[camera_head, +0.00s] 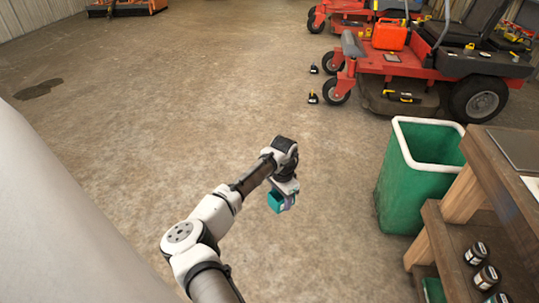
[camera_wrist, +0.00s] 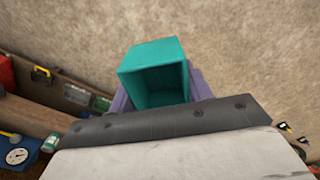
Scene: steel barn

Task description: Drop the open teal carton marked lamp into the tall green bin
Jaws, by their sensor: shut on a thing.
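The teal carton (camera_head: 274,202) hangs in my gripper (camera_head: 286,198), above the concrete floor and to the left of the bin. In the wrist view the carton (camera_wrist: 152,70) shows its open, empty-looking inside, with purple fingers (camera_wrist: 160,92) on both sides of it. My gripper is shut on it. No lamp marking is readable. The tall green bin (camera_head: 405,185) has a white rim and an open top. It stands on the floor to the right of my gripper, apart from it, beside the wooden bench. Its bottom inside is hidden.
A wooden bench (camera_head: 460,195) with a lower shelf holding several dark jars (camera_head: 476,254) stands right of the bin. A red mower (camera_head: 430,75) is parked behind. Small dark objects (camera_head: 313,97) lie on the floor near its wheel. The floor between gripper and bin is clear.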

